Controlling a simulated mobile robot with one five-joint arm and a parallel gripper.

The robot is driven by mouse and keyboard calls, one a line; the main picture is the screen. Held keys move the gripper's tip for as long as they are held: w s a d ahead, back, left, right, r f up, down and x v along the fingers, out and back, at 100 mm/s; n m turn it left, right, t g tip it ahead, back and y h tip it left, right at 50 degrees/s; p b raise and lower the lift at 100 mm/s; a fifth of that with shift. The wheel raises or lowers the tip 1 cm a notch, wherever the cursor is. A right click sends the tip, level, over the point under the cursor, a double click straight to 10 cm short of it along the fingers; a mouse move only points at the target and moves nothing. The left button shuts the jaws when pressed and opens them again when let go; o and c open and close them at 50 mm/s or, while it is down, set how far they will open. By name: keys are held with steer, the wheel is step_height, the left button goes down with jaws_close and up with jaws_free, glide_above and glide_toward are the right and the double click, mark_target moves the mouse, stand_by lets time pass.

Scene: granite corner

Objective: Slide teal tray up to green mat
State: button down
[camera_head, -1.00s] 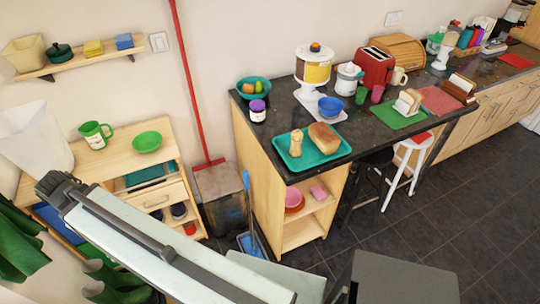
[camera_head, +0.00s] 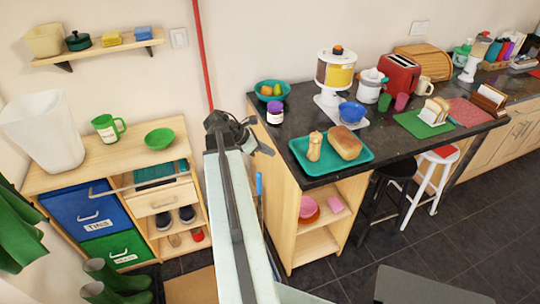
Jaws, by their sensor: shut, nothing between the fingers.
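The teal tray (camera_head: 352,164) lies on the dark granite counter near its front left edge. It carries a loaf of bread (camera_head: 344,142) and a light wooden-looking shaker or mill (camera_head: 314,147). The green mat (camera_head: 424,128) lies further right on the counter with a holder of sliced bread (camera_head: 434,110) on it. Bare counter separates tray and mat. My gripper (camera_head: 262,138) is at the counter's left end, left of the tray and apart from it. It is shut and empty; its fingertips are small and partly hard to make out.
A purple-lidded jar (camera_head: 275,113) and a teal bowl of fruit (camera_head: 268,92) stand near my gripper. A blue bowl (camera_head: 350,112) and a dispenser (camera_head: 336,72) stand behind the tray. A pink mat (camera_head: 470,112) lies right of the green one. Stools stand below the counter front.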

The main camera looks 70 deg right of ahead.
mark_target(289, 161)
steer(key=b+x, duration=0.4)
steer(key=x, duration=0.2)
steer(key=shift+f, duration=0.45)
steer(key=shift+s+d+r+p, duration=0.1)
steer(key=shift+s+d+p, duration=0.05)
steer(key=shift+s+d, duration=0.65)
steer(key=shift+s+d+r+p, duration=0.15)
steer(key=shift+s+d, duration=0.55)
steer(key=shift+s, duration=0.1)
